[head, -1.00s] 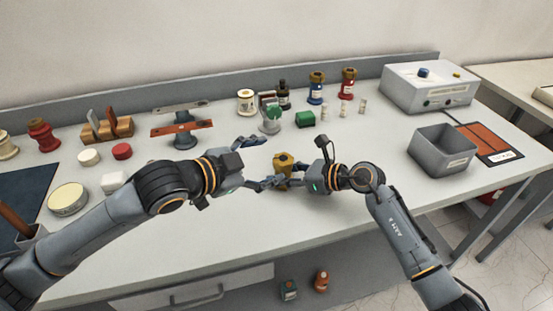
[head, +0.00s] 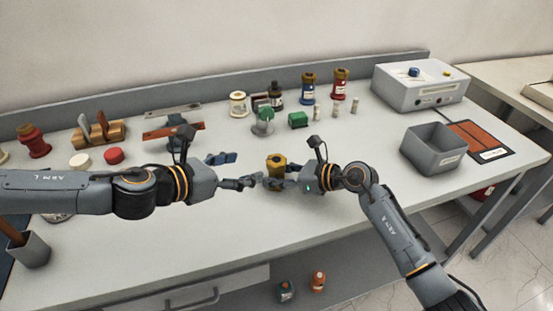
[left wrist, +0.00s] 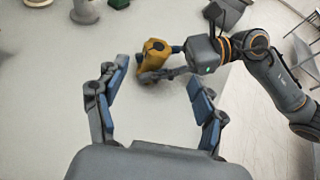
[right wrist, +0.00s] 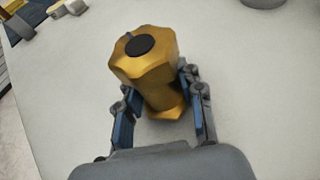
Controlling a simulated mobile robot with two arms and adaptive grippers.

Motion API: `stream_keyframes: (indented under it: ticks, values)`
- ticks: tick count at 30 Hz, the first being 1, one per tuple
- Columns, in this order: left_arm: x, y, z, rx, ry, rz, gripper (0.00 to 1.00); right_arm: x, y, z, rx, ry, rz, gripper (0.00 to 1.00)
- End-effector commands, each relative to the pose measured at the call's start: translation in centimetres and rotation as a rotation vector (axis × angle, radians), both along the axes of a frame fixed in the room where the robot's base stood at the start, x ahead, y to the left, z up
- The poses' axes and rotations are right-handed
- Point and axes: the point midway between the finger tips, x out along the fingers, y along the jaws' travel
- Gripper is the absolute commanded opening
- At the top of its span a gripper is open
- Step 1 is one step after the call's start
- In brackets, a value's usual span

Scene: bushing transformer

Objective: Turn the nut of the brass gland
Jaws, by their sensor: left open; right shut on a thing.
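The brass gland (head: 276,163) stands near the middle of the table, yellow-gold with a faceted nut on top. In the right wrist view the gland (right wrist: 150,72) shows a dark round centre in its nut and a wider foot below. My right gripper (head: 276,183) is shut on the gland's body, with a finger on each side (right wrist: 157,108). My left gripper (head: 243,170) is open and empty, just left of the gland. In the left wrist view the gland (left wrist: 154,56) lies beyond the open left fingers (left wrist: 158,83), apart from them.
Behind the gland stand a green block (head: 298,119), small pale cylinders and blue and red bushings (head: 340,84). A grey open bin (head: 432,150) is at the right, beside a grey instrument box (head: 418,88). The table front is clear.

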Motion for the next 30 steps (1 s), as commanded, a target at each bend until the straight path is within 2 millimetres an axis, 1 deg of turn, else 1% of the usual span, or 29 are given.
stream_keyframes:
  ticks: [1,5,15,19,24,30]
  values:
    - [0.2,-0.1,-0.2,0.010,-0.007,-0.006,0.70,-0.4,-0.1,-1.4,-0.019,0.020,0.006,0.00]
    - [1.2,-1.1,-0.9,0.015,-0.010,-0.009,0.70,-0.4,-0.1,-1.4,-0.019,0.020,0.006,0.00]
    - [5.5,-5.6,-3.4,0.010,-0.007,-0.007,0.70,-0.4,-0.1,-1.4,-0.019,0.020,0.006,0.00]
    - [6.7,-6.8,-4.1,0.010,-0.007,-0.007,0.70,-0.4,-0.1,-1.4,-0.019,0.020,0.006,0.00]
    - [7.6,-7.6,-4.6,0.009,-0.008,-0.006,0.70,-0.4,-0.1,-1.4,-0.019,0.020,0.006,0.00]
    - [7.7,-7.8,-4.6,0.008,-0.008,-0.005,0.70,-0.4,-0.1,-1.3,-0.019,0.020,0.006,0.00]
